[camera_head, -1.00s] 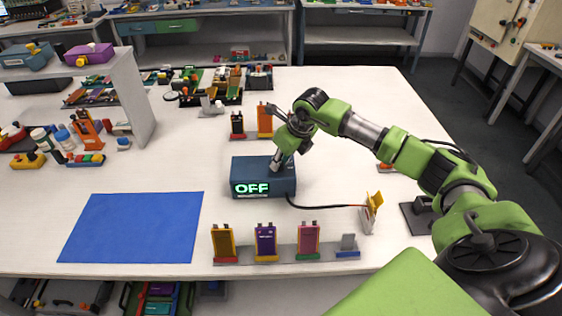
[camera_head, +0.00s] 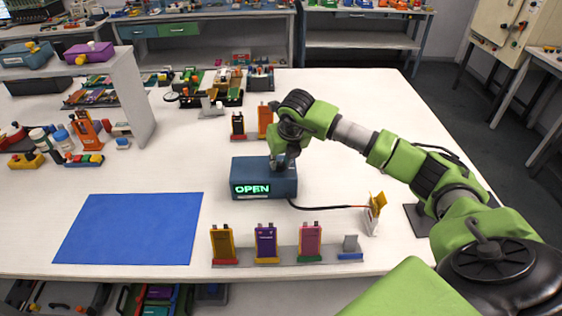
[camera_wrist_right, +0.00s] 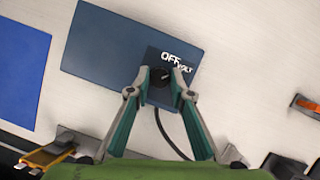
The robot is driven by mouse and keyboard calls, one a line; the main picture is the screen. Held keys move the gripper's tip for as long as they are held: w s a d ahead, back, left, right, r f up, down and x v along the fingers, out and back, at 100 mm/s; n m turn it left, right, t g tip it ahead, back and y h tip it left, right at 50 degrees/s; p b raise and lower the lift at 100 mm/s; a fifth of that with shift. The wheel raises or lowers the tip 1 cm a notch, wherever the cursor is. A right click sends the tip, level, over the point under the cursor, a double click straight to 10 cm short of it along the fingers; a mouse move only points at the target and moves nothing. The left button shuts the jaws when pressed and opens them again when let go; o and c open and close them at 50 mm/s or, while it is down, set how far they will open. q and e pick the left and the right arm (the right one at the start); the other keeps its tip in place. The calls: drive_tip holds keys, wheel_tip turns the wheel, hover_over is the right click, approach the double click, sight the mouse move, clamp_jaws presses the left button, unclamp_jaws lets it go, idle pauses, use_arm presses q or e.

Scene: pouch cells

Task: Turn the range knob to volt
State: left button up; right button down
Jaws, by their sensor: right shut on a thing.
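The blue tester box (camera_head: 250,172) stands on the white table, and its front display (camera_head: 252,189) reads "OPEN" in green. In the right wrist view, the box (camera_wrist_right: 115,45) shows the labels "OFF" and "VOLT" beside a dark round range knob (camera_wrist_right: 158,88). My right gripper (camera_wrist_right: 160,78) is shut on the knob, with one fingertip on each side of it. In the head view, my right gripper (camera_head: 279,160) reaches down onto the right part of the box top and hides the knob. My left gripper is not in view.
A black cable (camera_head: 320,207) runs from the box to a yellow and white clip piece (camera_head: 374,212). Several coloured pouch cells stand in a grey rack (camera_head: 285,257) in front. A blue mat (camera_head: 130,229) lies at the left. The table right of the box is fairly clear.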

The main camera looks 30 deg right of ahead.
drive_tip(key=c, duration=1.8)
unclamp_jaws()
drive_tip(key=shift+r, duration=0.1)
drive_tip(key=v, duration=1.1)
drive_tip(key=shift+s+r, duration=0.25)
drive_tip(key=shift+r, duration=0.1)
drive_tip(key=shift+f, duration=0.1)
